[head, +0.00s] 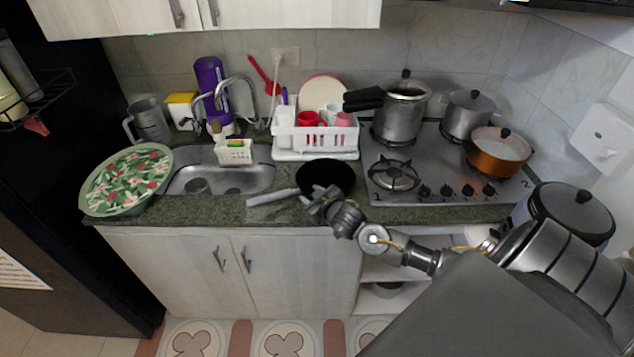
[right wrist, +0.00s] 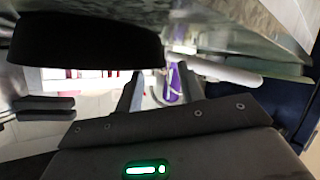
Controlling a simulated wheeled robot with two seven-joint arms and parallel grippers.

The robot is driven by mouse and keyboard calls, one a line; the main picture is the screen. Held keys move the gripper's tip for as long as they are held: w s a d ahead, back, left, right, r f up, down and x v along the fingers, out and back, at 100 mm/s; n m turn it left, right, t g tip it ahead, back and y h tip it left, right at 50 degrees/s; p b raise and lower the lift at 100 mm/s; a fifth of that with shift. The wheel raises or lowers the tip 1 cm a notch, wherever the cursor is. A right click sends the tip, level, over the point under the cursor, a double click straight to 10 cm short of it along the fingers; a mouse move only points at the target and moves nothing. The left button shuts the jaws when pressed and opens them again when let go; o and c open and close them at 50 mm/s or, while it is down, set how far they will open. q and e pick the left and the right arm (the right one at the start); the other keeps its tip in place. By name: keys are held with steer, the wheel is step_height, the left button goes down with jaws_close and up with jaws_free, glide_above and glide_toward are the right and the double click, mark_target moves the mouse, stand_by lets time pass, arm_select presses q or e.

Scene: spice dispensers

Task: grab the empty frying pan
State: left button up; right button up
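The empty black frying pan (head: 325,174) lies on the counter between the sink and the stove. Its grey handle (head: 270,198) points left toward the sink. My right gripper (head: 316,198) is at the pan's front edge, close to where the handle joins. In the right wrist view my fingers (right wrist: 158,92) are apart with nothing between them. The dark pan (right wrist: 85,42) shows to their left and the pale handle (right wrist: 225,69) to their right in that inverted-looking view. I cannot tell whether the gripper touches the pan. My left gripper is not in view.
A white dish rack (head: 315,140) stands behind the pan. The stove (head: 440,185) to the right holds several pots. A floral tray (head: 128,180) lies left of the sink (head: 222,180). The counter's front edge (head: 230,218) is below the handle.

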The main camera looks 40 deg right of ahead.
mark_target(302, 187)
steer(key=x, duration=0.2)
steer(key=shift+w+f, duration=0.1)
steer(key=shift+w, duration=0.25)
steer(key=shift+s, duration=0.1)
steer(key=shift+c, duration=0.5)
jaws_close()
